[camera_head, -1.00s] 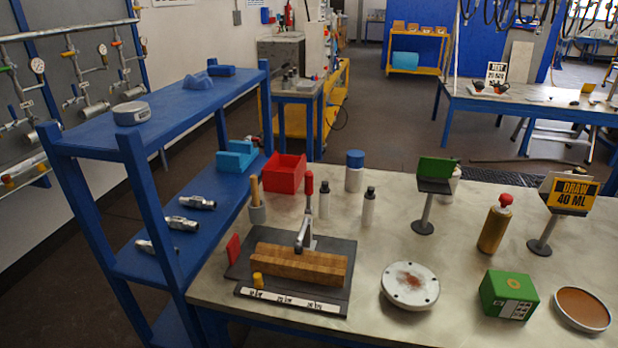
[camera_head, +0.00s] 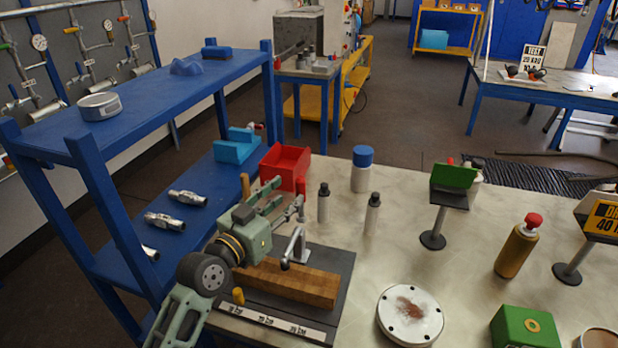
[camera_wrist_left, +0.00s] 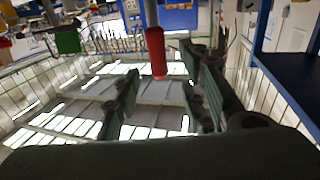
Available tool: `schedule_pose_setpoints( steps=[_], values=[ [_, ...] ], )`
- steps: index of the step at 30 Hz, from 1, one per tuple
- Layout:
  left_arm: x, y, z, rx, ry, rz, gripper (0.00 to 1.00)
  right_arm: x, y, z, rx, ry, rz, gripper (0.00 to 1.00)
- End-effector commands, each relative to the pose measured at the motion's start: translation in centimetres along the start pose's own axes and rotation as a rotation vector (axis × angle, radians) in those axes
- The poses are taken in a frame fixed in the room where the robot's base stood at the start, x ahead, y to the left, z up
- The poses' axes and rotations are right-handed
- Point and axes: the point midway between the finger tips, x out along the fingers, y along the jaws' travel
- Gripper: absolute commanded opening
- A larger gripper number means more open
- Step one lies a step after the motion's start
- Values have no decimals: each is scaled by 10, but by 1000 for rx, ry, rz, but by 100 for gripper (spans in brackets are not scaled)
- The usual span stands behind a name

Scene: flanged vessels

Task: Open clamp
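The clamp (camera_head: 297,247) is a metal toggle clamp on a dark base plate (camera_head: 338,275). Its arm reaches over a wooden block (camera_head: 290,283) lying on the plate. My left gripper (camera_head: 282,208) is above the block, by the upper part of the clamp. The clamp's red handle (camera_wrist_left: 157,52) shows upright in the left wrist view, between the two fingers in the picture. The fingers (camera_wrist_left: 160,100) are apart and the gripper is open. Whether the handle is fully between them in depth is unclear. My right gripper is not in view.
A red bin (camera_head: 287,168) stands just behind the gripper. Two white bottles with dark caps (camera_head: 323,205) and a blue-capped jar (camera_head: 362,172) stand to the right. A round white flange (camera_head: 407,314) lies at front right. A blue shelf (camera_head: 150,92) is at left.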

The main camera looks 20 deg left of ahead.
Motion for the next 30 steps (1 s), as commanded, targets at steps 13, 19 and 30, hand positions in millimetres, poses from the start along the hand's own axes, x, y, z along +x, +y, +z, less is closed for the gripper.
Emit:
schedule_pose_setpoints(
  steps=[13,19,30],
  values=[
    [62,1,0,-3,-2,2,38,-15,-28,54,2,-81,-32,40],
    [71,1,1,-2,-4,2,38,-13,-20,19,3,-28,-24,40],
    [71,2,1,-1,-4,2,24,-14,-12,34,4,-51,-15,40]
  ],
)
